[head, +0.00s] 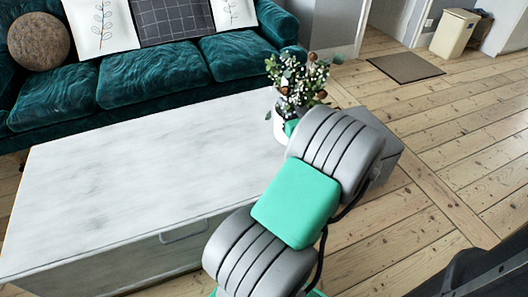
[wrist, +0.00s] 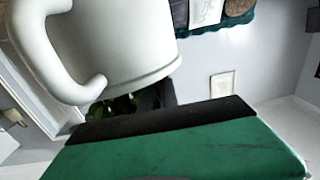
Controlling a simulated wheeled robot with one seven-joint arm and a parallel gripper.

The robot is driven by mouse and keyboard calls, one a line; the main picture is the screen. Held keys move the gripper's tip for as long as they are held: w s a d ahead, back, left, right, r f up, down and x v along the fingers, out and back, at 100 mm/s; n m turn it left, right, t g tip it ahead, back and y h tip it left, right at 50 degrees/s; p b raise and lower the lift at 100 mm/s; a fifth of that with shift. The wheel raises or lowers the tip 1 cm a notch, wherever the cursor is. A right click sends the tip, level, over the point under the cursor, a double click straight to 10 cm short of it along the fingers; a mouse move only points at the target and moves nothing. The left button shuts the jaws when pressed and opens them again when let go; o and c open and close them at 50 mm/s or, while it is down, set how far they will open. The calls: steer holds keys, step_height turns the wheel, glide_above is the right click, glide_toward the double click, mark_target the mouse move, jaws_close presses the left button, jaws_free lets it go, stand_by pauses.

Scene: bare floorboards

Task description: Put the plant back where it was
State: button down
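The plant (head: 300,85), with green leaves, small white flowers and brown round heads, stands in a white pot (head: 279,126) at the far right end of the white table (head: 150,165). My arm covers much of the pot in the head view, so I cannot tell whether it touches the tabletop. In the wrist view the white pot (wrist: 115,45), with a large handle, fills the upper left, upside down and close. A few dark leaves (wrist: 122,104) show below its edge. My green and black gripper (wrist: 170,120) is beside the pot; its fingertips and any grip are hidden.
A dark green sofa (head: 155,78) with cushions runs behind the table. A grey box-like block (head: 385,135) stands beside the table's right end, partly behind my arm. Bare floorboards (head: 440,130) lie open to the right, with a brown mat (head: 406,66) and a beige bin (head: 454,33).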

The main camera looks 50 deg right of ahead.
steer(key=shift+s+d+f+h, duration=0.25)
steer(key=shift+s+d+h, duration=0.15)
steer(key=shift+s+d, duration=0.45)
steer(key=w+a+f+b, duration=0.3)
steer(key=w+f+b, duration=0.1)
steer(key=w+f, duration=0.8)
steer(key=shift+w+f, duration=0.4)
steer(key=shift+w, duration=0.25)
steer(key=shift+f, duration=0.2)
steer(key=c, duration=1.7)
jaws_free()
steer(key=shift+a+f+m, duration=0.15)
steer(key=shift+m, duration=0.15)
steer(key=shift+o, duration=0.4)
